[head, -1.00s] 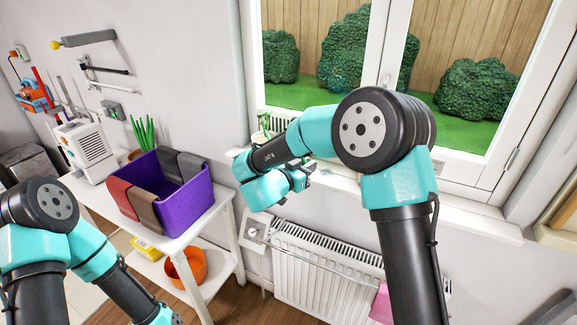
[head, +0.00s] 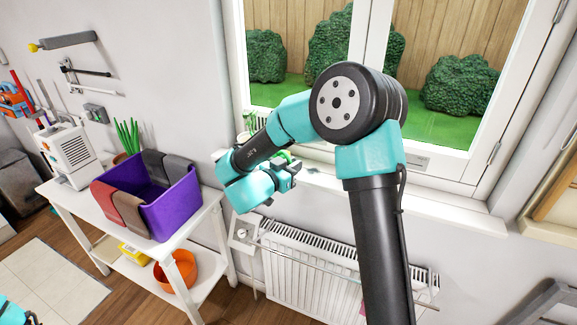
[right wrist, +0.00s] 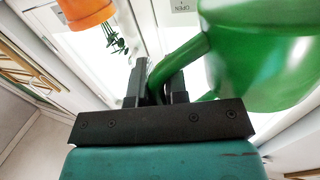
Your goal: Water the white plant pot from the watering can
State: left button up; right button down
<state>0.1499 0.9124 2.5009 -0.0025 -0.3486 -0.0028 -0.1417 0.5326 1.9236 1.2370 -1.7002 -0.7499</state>
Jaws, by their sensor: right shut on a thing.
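My right gripper (right wrist: 160,92) is shut on the handle of the green watering can (right wrist: 262,60). In the head view the right gripper (head: 292,166) is at the windowsill, and only a small green part of the can (head: 284,155) shows behind it. A leafy plant in a pale pot (head: 244,137) stands on the sill left of my right gripper, partly hidden by my arm; it looks like the white plant pot.
An orange pot with a plant (right wrist: 86,12) shows in the right wrist view. The windowsill (head: 400,196) is clear to the right. A radiator (head: 320,275) is below it. A purple bin (head: 172,212) with cloths stands on the white table (head: 62,196) at left.

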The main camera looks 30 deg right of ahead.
jog(key=shift+r+n+g, duration=0.3)
jog(key=shift+r+n, duration=0.4)
jog(key=shift+r, duration=0.65)
dwell(0.5)
jog(key=shift+w+r+n+y, duration=0.2)
jog(key=shift+r+n, duration=0.4)
jog(key=shift+r, duration=0.7)
jog(key=shift+w+r+n+y, duration=0.15)
jog(key=shift+r+n, duration=0.45)
jog(key=shift+r, duration=0.65)
dwell(0.5)
jog(key=shift+w+a+r+n+g+y, duration=0.15)
jog(key=shift+w+r+n, duration=0.25)
jog(key=shift+r, duration=0.4)
jog(key=shift+w+d+r+n+g, duration=0.1)
jog(key=shift+w+r+n, duration=0.25)
jog(key=shift+r, duration=0.5)
jog(key=shift+w+a+r+n+g+y, duration=0.2)
jog(key=shift+r+n, duration=0.25)
jog(key=shift+r, duration=0.35)
dwell(0.6)
